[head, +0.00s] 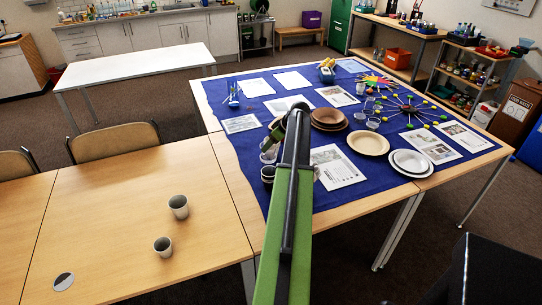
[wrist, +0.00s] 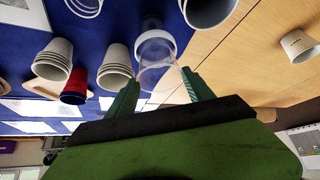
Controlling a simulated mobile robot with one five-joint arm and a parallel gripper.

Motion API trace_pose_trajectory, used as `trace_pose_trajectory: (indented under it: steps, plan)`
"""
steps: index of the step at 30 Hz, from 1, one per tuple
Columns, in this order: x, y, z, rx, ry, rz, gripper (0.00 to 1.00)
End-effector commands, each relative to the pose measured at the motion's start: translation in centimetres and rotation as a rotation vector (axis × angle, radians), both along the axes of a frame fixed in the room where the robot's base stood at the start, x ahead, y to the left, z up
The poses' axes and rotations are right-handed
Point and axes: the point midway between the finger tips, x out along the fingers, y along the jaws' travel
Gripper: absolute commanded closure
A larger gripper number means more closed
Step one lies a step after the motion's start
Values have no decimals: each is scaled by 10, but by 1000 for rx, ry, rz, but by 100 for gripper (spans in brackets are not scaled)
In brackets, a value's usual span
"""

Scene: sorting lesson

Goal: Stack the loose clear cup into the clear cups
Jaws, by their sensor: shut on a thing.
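In the wrist view my gripper (wrist: 160,92) has its two green fingers on either side of a clear cup (wrist: 153,72) and is shut on it. The cup's rounded end with a pale rim points away from the fingers. Another clear cup or cups (wrist: 86,5) show at the top left edge, cut off by the frame. Small clear cups (head: 373,123) stand on the blue cloth to the right of the arm.
In the wrist view, stacked pale cups (wrist: 115,66), more pale cups (wrist: 54,58) and a red cup (wrist: 74,88) stand close by. Brown plates (head: 368,143) and white plates (head: 411,162) lie right of my arm. Two grey cups (head: 178,207) stand on the bare left table, which is mostly clear.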

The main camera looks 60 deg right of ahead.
Motion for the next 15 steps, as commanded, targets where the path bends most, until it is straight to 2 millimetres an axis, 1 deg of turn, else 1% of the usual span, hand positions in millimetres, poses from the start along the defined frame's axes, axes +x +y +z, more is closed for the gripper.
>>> trace_pose_trajectory:
  steps: [3,6,8,11,15]
  plan:
    - [0,0,-21,0,0,0,94]
    - [0,0,-37,0,0,0,94]
    - [0,0,-39,0,0,0,94]
    - [0,0,-35,0,0,0,94]
    - [1,0,-35,0,0,0,94]
